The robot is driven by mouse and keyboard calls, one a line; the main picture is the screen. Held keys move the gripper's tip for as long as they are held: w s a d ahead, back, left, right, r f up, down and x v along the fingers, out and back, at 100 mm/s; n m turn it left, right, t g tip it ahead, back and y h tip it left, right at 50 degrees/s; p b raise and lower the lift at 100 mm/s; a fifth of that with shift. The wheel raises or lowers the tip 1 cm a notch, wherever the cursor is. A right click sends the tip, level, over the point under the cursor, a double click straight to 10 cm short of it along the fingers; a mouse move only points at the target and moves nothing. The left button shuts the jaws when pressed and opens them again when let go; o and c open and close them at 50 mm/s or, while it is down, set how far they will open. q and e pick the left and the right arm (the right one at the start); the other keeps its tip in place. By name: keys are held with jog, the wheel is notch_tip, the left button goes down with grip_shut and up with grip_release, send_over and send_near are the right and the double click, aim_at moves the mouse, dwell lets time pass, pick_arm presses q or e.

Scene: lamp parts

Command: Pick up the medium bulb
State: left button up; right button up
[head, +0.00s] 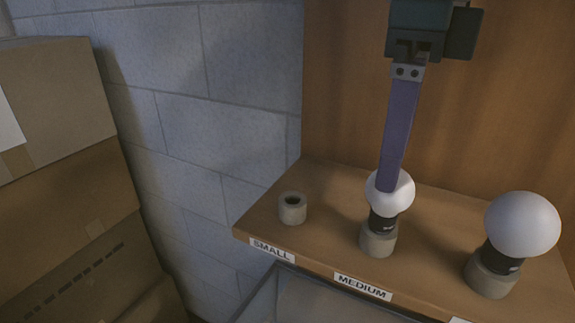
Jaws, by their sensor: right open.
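The medium bulb (403,197) has a white globe and a black base. It stands upright in a grey round holder (378,242) behind the MEDIUM label on the wooden shelf. My right gripper (388,185) comes down from above with its purple finger overlapping the left part of the globe. I see it edge-on, so one finger hides the other. It is open at the bulb; whether it touches the globe I cannot tell. My left gripper is not in view.
A larger white bulb (522,226) stands in its own holder to the right. An empty grey holder (292,209) sits behind the SMALL label (271,250). Cardboard boxes (65,190) are stacked at left. A grey bin (300,300) lies below the shelf's front edge.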

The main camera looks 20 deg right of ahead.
aim_at(384, 212)
notch_tip(384, 212, down, 3)
jog(key=shift+s+a+f+p, duration=0.1)
jog(key=shift+s+p, duration=0.05)
jog(key=shift+p, duration=0.4)
jog(key=shift+f+p, duration=0.25)
jog(key=shift+p, duration=0.15)
jog(key=f, duration=0.1)
jog(key=f+p, duration=0.2)
jog(key=f, duration=0.1)
jog(key=shift+s+a, duration=0.1)
jog(key=shift+s, duration=0.15)
jog(key=shift+f, duration=0.4)
jog(key=c, duration=1.2)
jog(key=shift+r, duration=0.15)
